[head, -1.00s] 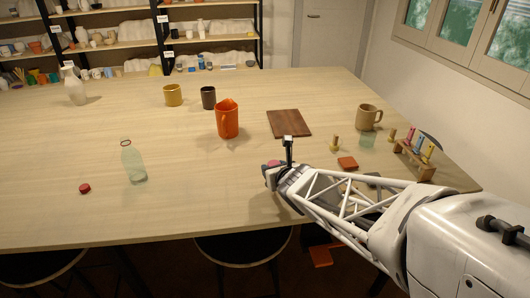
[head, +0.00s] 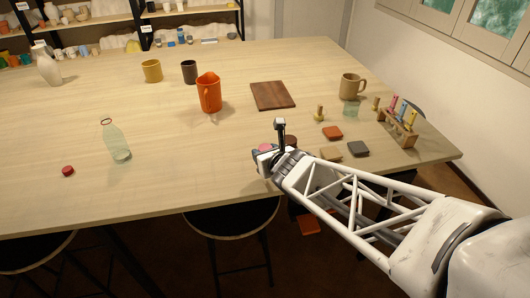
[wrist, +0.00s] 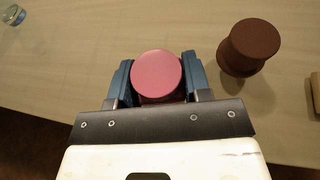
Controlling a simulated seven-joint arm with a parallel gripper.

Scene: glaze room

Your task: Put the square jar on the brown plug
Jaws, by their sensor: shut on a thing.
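My gripper (head: 268,154) is at the table's near edge, shut on a pink round-topped piece (wrist: 157,73). In the wrist view its blue fingers are on both sides of this piece; the lower part is mostly hidden. The brown plug (wrist: 250,46), dark and spool-shaped, stands upright on the table just right of the gripper, apart from the held piece.
An orange pitcher (head: 209,93), a wooden board (head: 272,95) and a tan mug (head: 351,86) stand farther back. A yellowish plug (head: 319,113), an orange tile (head: 332,132), a grey tile (head: 358,149) and a peg rack (head: 398,130) are right.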

